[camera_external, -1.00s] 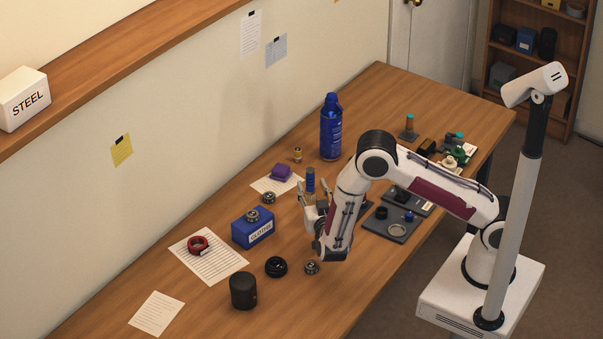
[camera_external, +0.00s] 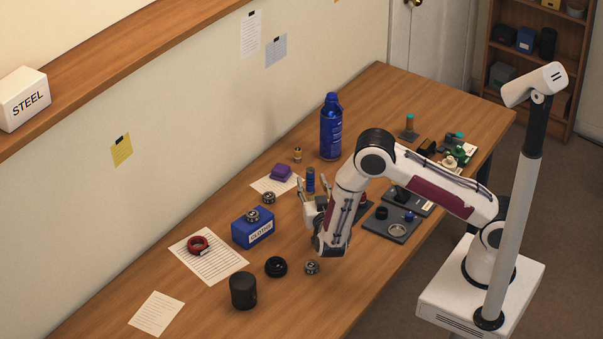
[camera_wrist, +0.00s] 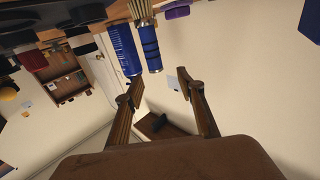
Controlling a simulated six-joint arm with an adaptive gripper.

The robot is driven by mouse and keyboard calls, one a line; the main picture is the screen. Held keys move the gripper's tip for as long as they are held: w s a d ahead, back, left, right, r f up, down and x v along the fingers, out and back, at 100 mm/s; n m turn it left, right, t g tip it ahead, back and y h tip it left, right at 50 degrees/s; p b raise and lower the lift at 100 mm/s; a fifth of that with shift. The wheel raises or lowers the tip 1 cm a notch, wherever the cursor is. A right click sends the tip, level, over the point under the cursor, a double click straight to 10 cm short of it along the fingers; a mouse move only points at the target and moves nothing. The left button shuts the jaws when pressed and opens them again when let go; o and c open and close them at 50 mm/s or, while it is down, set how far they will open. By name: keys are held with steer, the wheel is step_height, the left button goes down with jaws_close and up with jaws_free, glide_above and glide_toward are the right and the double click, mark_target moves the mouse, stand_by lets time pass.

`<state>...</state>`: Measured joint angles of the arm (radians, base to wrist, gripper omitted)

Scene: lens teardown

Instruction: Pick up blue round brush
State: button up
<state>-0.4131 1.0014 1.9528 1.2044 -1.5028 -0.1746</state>
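The blue round brush (camera_external: 310,180) stands upright near the middle of the table, blue handle up. Its lower part is hidden by my gripper in the outside view. In the wrist view, which is upside down, its blue handle (camera_wrist: 150,48) and pale bristles show above my fingertips. My gripper (camera_wrist: 160,90) is open, with its two fingers wide apart and nothing between them. In the outside view my gripper (camera_external: 314,186) points upward beside the brush, on the near side. The brush looks apart from the fingers.
A tall blue spray can (camera_external: 331,130) stands behind the brush. A purple block (camera_external: 281,172) lies on paper to the left. A blue labelled box (camera_external: 252,230), black lens parts (camera_external: 276,267) and a grey tray (camera_external: 390,225) are nearby.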

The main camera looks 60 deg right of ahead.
mark_target(311, 173)
steer(key=shift+w+d, duration=0.1)
steer(key=shift+s+d+x, duration=0.15)
steer(key=shift+x, duration=0.8)
steer(key=shift+s+d+x, duration=0.1)
steer(key=shift+d+x, duration=0.05)
steer(key=shift+x, duration=0.75)
steer(key=shift+w+d+f, duration=0.15)
steer(key=shift+w+d, duration=0.25)
steer(key=shift+w, duration=0.05)
jaws_close()
